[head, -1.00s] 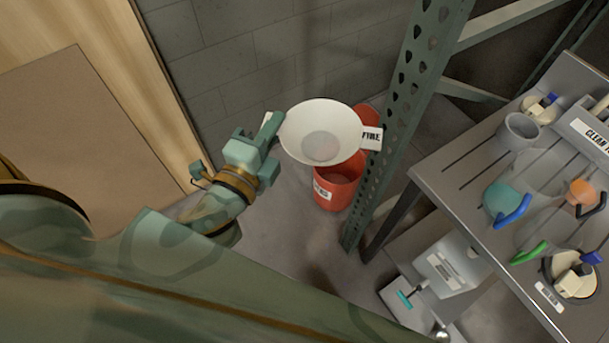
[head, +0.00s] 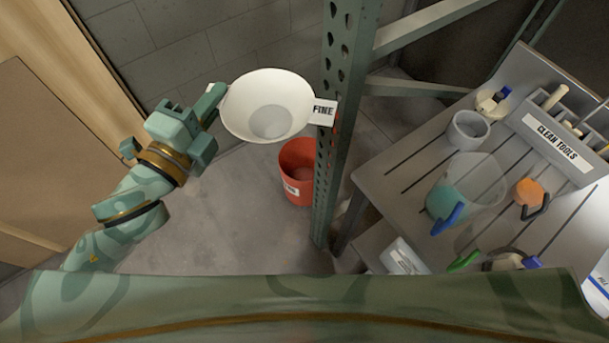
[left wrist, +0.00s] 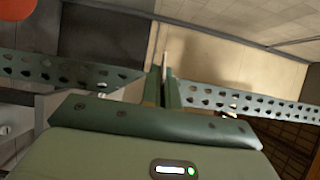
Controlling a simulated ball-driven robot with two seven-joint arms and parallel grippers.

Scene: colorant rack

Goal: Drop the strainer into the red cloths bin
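The strainer (head: 245,108) is a white, wide funnel-like bowl with a grey mesh centre and a tab marked FINE on its right. My left gripper (head: 214,97) is shut on its left edge and holds it in the air. A thin edge shows between the fingers in the left wrist view (left wrist: 166,75). The red bin (head: 297,184) stands on the floor, below and right of the strainer in the head view. Its opening shows partly, and the strainer's lower right rim lies close to it in the picture. My right gripper is not in view.
A green perforated post (head: 328,170) rises just right of the bin, close to the strainer's tab. A grey slotted bench (head: 400,190) at the right holds a clear jug (head: 470,185), a grey cup (head: 468,130) and a CLEAN TOOLS box (head: 555,138). Floor left of the bin is clear.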

